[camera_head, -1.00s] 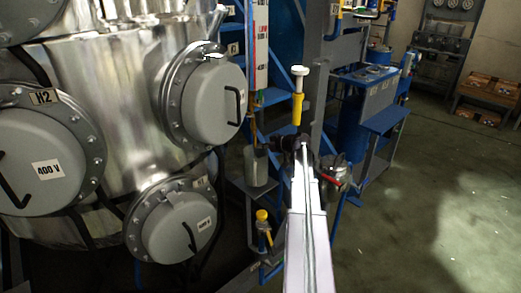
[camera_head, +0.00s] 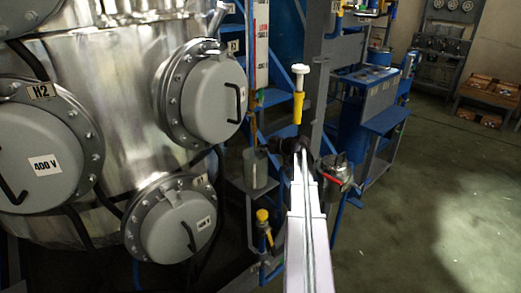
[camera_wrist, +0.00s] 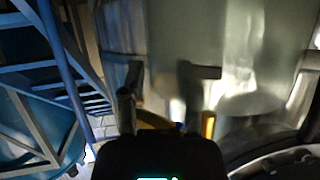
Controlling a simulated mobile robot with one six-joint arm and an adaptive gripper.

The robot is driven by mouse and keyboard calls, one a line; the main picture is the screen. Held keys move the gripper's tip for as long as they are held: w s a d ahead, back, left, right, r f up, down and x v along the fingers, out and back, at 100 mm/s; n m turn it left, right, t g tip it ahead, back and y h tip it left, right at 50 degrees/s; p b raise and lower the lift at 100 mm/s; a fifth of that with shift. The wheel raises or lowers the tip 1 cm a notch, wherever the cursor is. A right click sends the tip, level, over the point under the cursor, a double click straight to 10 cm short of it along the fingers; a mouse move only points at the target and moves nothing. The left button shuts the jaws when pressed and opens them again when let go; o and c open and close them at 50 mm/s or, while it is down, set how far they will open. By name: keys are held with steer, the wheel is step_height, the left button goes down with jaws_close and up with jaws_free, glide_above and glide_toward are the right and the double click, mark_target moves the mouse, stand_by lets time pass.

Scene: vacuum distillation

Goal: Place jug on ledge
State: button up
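A grey cylindrical jug (camera_head: 259,170) stands upright at the ledge (camera_head: 234,186), a small dark shelf to the right of the steel tank, in the head view. My gripper (camera_head: 281,146) is just above and to the right of the jug's rim, at the far end of my pale arm. In the wrist view two dark fingers (camera_wrist: 160,85) stand apart with a visible gap. A pale rounded surface fills the view beyond them; I cannot tell if it is the jug or the tank. Contact between fingers and jug is not clear.
The steel tank (camera_head: 110,110) with grey round covers fills the left. A metal pot with a red handle (camera_head: 337,173) is right of my gripper. A yellow-topped valve (camera_head: 263,216) sits below the jug. Blue stairs (camera_head: 275,110) rise behind. Floor at right is open.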

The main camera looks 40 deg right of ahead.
steer(key=shift+r, duration=0.1)
stand_by(0.3)
steer(key=shift+s+r, duration=0.15)
steer(key=shift+s+d+r+p, duration=0.2)
steer(key=shift+s+p, duration=0.1)
steer(key=shift+p, duration=0.1)
steer(key=p+v, duration=0.4)
steer(key=v, duration=0.6)
steer(key=shift+s+d, duration=0.2)
steer(key=shift+s, duration=0.2)
steer(key=shift+a, duration=0.1)
